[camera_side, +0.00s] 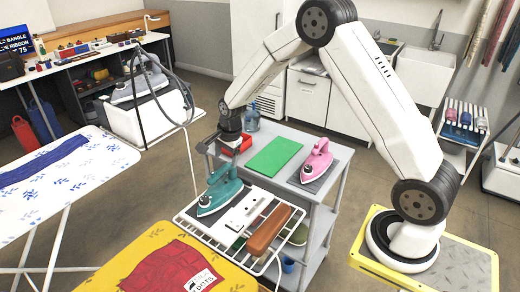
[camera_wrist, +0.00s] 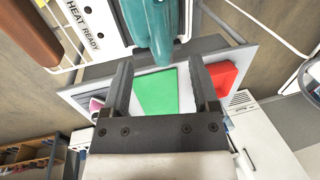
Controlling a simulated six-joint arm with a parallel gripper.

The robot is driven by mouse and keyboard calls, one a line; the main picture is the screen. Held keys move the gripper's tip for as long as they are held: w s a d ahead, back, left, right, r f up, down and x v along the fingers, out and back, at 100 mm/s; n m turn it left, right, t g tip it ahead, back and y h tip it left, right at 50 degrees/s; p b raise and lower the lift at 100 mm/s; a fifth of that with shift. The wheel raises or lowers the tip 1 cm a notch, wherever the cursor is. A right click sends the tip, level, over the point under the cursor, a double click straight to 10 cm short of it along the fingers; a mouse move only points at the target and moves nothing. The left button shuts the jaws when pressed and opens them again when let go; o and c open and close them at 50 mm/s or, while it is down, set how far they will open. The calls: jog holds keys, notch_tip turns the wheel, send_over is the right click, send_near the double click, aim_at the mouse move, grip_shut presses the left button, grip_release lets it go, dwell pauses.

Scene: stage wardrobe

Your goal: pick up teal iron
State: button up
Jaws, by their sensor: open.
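The teal iron (camera_side: 220,191) stands on a white wire rack (camera_side: 190,222) at the front of the grey trolley. In the wrist view, the teal iron (camera_wrist: 158,28) shows at the top, beyond the fingertips and roughly in line with the gap between them. My gripper (camera_wrist: 160,65) is open and its gap is empty. In the side view, my gripper is just above and behind the iron, its fingers hard to make out. No contact with the iron shows.
The trolley top holds a green mat (camera_side: 273,156), a pink iron (camera_side: 317,160) and a red block (camera_side: 240,144). A yellow ironing board (camera_side: 128,262) stands front left.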

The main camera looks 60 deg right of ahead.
aim_at(224, 166)
jog(key=shift+w+f, duration=0.25)
jog(key=shift+f, duration=1)
jog(key=shift+w+f, duration=0.2)
jog(key=shift+f, duration=0.65)
jog(key=shift+w+f, duration=0.25)
jog(key=shift+f, duration=0.6)
jog(key=shift+w+f, duration=0.2)
jog(key=shift+f, duration=0.65)
jog(key=shift+r, duration=0.1)
grip_shut()
